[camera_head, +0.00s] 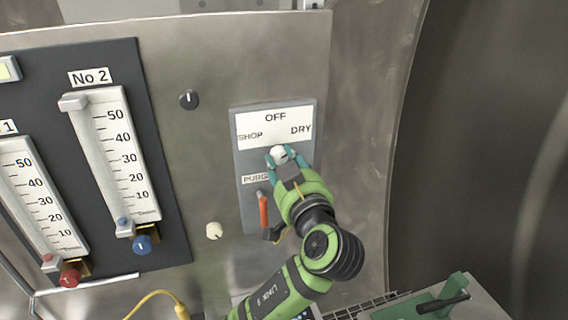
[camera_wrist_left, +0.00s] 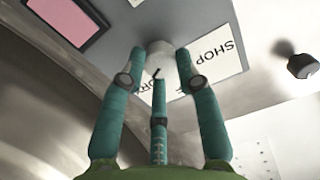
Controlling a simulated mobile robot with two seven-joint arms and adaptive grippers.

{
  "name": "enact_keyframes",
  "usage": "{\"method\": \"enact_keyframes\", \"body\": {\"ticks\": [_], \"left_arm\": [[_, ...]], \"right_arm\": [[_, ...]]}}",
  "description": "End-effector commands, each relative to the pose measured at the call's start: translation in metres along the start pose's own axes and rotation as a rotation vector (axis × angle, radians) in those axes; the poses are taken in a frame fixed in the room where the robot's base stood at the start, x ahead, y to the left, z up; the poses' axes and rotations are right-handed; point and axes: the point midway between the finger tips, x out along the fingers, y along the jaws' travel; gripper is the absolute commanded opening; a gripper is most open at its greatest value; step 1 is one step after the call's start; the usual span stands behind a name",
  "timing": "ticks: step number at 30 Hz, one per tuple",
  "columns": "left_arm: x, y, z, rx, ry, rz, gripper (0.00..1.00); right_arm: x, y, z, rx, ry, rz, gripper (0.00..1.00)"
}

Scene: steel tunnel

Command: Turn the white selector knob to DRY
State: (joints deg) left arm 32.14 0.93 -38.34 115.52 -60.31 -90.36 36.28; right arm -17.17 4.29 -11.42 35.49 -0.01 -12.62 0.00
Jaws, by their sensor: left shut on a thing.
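The white selector knob (camera_head: 279,155) sits on a grey panel (camera_head: 245,161) below a white label plate (camera_head: 275,126) reading OFF at the top, SHOP at left and DRY at right. My left gripper (camera_head: 286,160) is shut on the knob, its teal fingers around it. In the left wrist view the knob (camera_wrist_left: 160,50) is between the fingertips, with the SHOP lettering (camera_wrist_left: 215,55) beside it. A small dark mark shows at the knob, but I cannot tell which position it points to. My right gripper is not in view.
An orange-red lever (camera_head: 263,211) stands below the PURGE label, close to my left gripper. A black knob (camera_head: 189,99), a cream knob (camera_head: 213,230) and flow gauges (camera_head: 117,150) are to the left. A green-handled device (camera_head: 430,305) is at lower right.

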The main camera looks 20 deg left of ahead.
Motion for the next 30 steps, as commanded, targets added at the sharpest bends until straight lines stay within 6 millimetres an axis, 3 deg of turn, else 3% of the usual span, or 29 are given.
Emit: {"method": "enact_keyframes", "body": {"ticks": [30], "left_arm": [[0.0, -0.0003, 0.0011, 0.831, -0.004, 0.001, 0.0]], "right_arm": [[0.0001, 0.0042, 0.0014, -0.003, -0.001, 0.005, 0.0]]}}
